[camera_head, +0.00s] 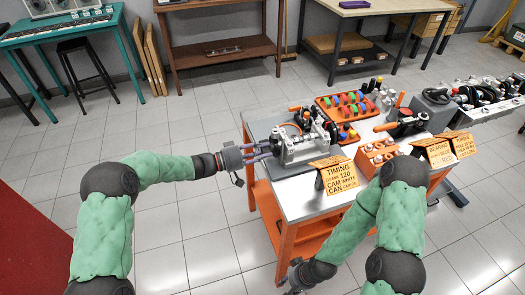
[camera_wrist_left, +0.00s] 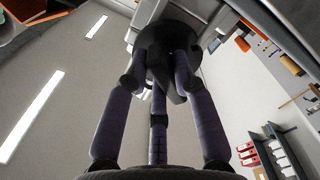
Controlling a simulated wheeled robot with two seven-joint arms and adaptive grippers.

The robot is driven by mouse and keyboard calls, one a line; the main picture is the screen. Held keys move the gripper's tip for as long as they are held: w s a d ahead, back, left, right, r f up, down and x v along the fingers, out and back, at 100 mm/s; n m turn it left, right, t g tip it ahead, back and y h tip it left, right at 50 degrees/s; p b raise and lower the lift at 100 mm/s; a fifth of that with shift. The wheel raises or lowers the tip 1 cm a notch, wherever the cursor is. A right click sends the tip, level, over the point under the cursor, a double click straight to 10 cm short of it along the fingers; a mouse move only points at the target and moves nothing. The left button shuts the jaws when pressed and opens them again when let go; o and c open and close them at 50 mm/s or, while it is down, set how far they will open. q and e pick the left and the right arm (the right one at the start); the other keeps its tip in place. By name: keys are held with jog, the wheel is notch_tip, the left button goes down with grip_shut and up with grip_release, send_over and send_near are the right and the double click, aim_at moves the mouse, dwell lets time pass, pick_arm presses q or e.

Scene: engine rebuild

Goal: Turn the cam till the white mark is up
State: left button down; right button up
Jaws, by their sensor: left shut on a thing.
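The grey metal engine block (camera_head: 297,150) sits on the near left part of the workbench (camera_head: 300,193). My left gripper (camera_head: 266,152) is at the block's left side, with its fingers reaching toward it. In the left wrist view its three fingers (camera_wrist_left: 165,70) are closed around a dark round part (camera_wrist_left: 176,42), apparently the cam's end. I cannot make out the white mark in either view. My right gripper (camera_head: 292,279) is low, in front of the bench and away from the block; its fingers are too small and cut off to read.
An orange sign (camera_head: 338,177) reading "TIMING" stands right of the block. An orange tray (camera_head: 347,105) of coloured parts is behind it. The floor left of the bench is clear.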

pick_arm(q)
jog(key=n+p, duration=0.1)
jog(key=n, duration=0.2)
jog(key=shift+r, duration=0.1)
jog(key=shift+r+n+p, duration=0.1)
jog(key=shift+n+p, duration=0.65)
jog(key=shift+n, duration=1.05)
jog(key=c, duration=1)
grip_release()
jog(key=shift+w, duration=0.1)
jog(key=shift+a, duration=0.15)
jog(key=v, duration=1.1)
jog(key=shift+a, duration=0.35)
